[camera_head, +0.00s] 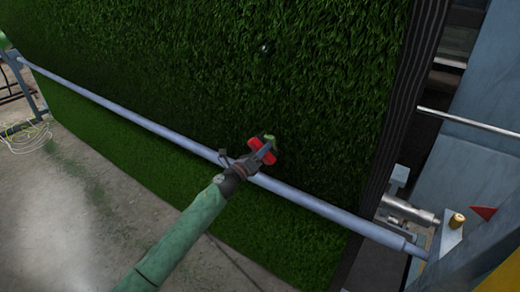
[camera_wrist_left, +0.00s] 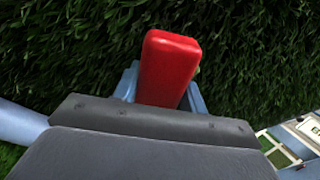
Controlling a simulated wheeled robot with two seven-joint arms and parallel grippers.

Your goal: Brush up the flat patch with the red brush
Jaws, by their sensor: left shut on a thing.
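The red brush (camera_head: 264,156) is in my left gripper (camera_head: 262,153), just in front of the hanging turf. In the left wrist view the red brush (camera_wrist_left: 166,68) sticks up between the blue-grey fingers of my left gripper (camera_wrist_left: 163,88), which are shut on it. The brush's bristles are hidden. The green turf (camera_head: 200,75) hangs as a large sheet over a pale metal bar; it fills the background in the left wrist view (camera_wrist_left: 60,60). I cannot make out which part is the flat patch. My right gripper is out of view.
The metal bar (camera_head: 120,108) runs across the turf, close beneath my left gripper. Machine parts and a brass-coloured knob (camera_head: 457,220) stand at the right. A loose coil of wire (camera_head: 25,135) lies on the concrete floor (camera_head: 60,220) at the left.

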